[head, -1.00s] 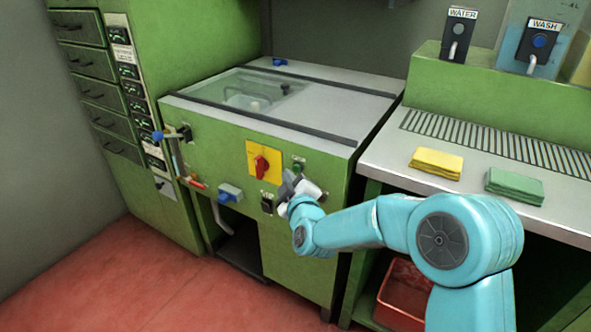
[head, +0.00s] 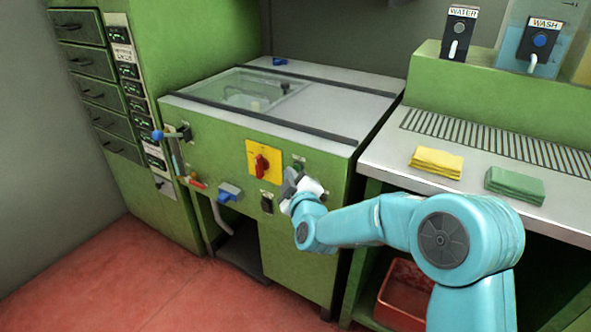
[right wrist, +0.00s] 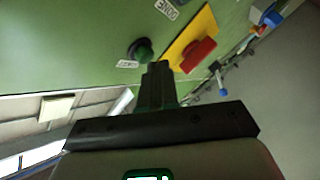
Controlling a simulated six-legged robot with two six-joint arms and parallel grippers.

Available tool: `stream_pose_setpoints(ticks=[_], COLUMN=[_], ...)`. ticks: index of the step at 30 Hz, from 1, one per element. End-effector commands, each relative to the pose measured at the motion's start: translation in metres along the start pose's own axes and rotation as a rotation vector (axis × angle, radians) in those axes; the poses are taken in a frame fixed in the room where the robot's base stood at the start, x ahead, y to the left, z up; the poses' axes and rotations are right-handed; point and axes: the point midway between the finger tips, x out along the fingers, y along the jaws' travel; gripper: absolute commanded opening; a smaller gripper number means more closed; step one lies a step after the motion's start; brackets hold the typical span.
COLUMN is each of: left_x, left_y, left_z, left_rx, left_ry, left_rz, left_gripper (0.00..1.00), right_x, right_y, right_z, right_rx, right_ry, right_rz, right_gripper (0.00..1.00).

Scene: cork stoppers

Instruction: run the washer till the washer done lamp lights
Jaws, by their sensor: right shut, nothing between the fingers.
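The washer (head: 222,146) is a green cabinet with a glass window (head: 245,92) in its pale top. Its front has a yellow plate with a red rotary switch (head: 261,165), and a dark green button (head: 298,163) to the right. The button also shows in the right wrist view (right wrist: 141,50), just left of the fingertips. A DONE label (right wrist: 166,7) shows at the top there; no lit lamp is visible. My right gripper (head: 289,179) is shut and empty, close to the panel below the button; its fingers (right wrist: 158,70) are together. My left gripper is out of view.
A blue-handled valve (head: 170,133) and a blue-tipped lever (head: 229,191) project from the washer's front. At right stands a counter with yellow cloths (head: 436,162) and green cloths (head: 514,185). A red crate (head: 405,292) is beneath it.

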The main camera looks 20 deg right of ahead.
Motion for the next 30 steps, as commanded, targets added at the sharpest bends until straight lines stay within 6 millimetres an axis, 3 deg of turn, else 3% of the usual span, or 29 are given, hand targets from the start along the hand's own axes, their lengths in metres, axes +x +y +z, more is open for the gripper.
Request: stream_pose_setpoints(ticks=[30], left_x=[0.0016], left_y=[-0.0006], left_z=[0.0], left_rx=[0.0], left_ry=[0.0], left_rz=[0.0], left_gripper=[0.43], right_x=[0.0061], right_y=[0.0044], right_z=[0.0037], right_rx=[0.0], right_ry=[0.002], right_rz=[0.0], right_gripper=[0.0])
